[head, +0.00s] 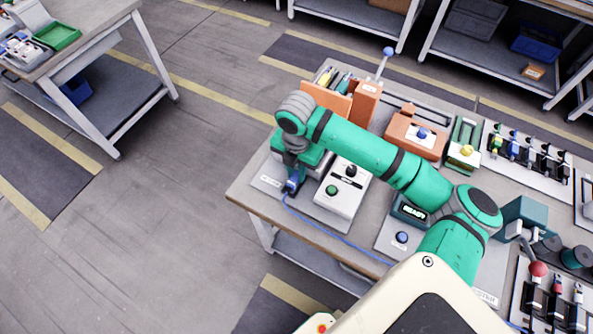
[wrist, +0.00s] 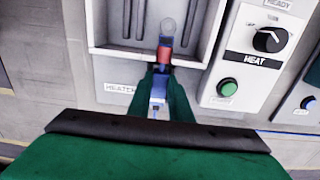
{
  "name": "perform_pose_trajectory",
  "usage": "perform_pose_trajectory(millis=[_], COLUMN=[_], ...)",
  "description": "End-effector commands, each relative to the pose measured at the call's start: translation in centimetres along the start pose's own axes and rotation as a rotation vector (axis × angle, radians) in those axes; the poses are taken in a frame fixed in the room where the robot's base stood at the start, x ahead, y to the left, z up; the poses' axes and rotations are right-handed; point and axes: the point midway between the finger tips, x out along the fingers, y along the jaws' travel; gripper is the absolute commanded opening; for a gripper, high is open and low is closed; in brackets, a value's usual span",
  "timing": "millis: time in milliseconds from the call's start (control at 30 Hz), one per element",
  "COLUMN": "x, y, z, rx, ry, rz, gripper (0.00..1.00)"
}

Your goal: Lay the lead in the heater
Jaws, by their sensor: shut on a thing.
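My gripper (wrist: 160,82) is shut on the lead (wrist: 164,56), whose end shows a red band and a blue tip past my fingers in the wrist view. The lead's tip reaches over the front edge of the heater (wrist: 112,55), a pale tray with upright ribs and a label at its front. Whether the lead touches the tray I cannot tell. In the head view my gripper (head: 292,184) is at the heater's front, and the lead's thin blue cable (head: 335,236) trails right across the bench. The heater is mostly hidden by my arm there.
A heat control box (head: 343,189) with a black knob and green button stands right of the heater. An orange tool holder (head: 327,98) is behind. The bench's front left edge is close.

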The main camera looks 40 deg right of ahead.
Motion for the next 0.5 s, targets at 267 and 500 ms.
perform_pose_trajectory(millis=[267, 500], x=[0.48, 0.88], y=[-0.01, 0.01], z=[0.01, 0.02], rx=[0.0, 0.0], ry=[0.0, 0.0], rz=[0.0, 0.001], gripper=[0.0, 0.0])
